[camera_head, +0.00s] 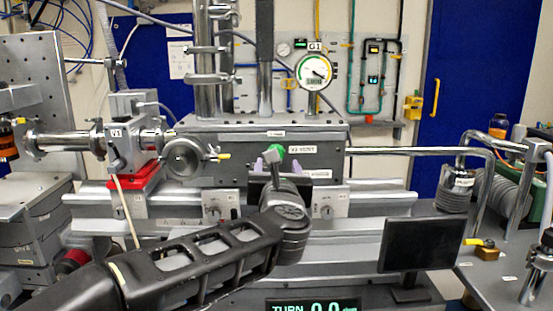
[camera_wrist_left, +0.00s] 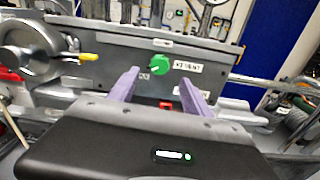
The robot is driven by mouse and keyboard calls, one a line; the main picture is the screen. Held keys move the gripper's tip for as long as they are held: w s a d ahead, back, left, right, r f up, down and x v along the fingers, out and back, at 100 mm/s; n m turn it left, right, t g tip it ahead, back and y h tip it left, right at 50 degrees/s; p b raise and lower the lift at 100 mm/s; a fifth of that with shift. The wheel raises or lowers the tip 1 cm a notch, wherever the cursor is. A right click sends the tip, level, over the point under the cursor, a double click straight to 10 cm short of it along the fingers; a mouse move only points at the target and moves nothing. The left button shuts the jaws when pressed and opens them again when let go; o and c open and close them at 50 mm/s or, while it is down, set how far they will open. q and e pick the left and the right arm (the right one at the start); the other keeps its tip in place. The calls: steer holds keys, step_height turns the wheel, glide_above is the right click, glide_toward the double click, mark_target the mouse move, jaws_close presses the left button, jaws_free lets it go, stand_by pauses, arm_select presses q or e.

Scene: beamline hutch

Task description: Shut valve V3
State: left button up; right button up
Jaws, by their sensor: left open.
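A round green knob (camera_head: 276,149) sits on the front face of the grey box, with a label that seems to read V3 VENT (camera_head: 301,150) to its right. In the left wrist view the green knob (camera_wrist_left: 160,65) shows beyond and between the purple fingertips, with a small white mark on it. My left gripper (camera_head: 265,161) is open and empty, just in front of and slightly below the knob. The fingers look apart from the knob, though the exact gap is hard to tell. My right gripper is not in view.
A handwheel (camera_head: 188,158) with a yellow handle is left of the knob. Valve V1 (camera_head: 127,143) stands further left. Gauge G1 (camera_head: 314,72) is above. A dark screen (camera_head: 421,245) stands front right. A display (camera_head: 313,305) reads TURN 0.0. Pipes run to the right.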

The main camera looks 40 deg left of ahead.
arm_select(q)
steer(key=shift+w+a, duration=0.1)
steer(key=p+x, duration=0.1)
steer(key=x, duration=0.6)
steer(key=shift+w+a, duration=0.2)
steer(key=shift+w, duration=0.05)
steer(key=shift+c, duration=0.5)
jaws_close()
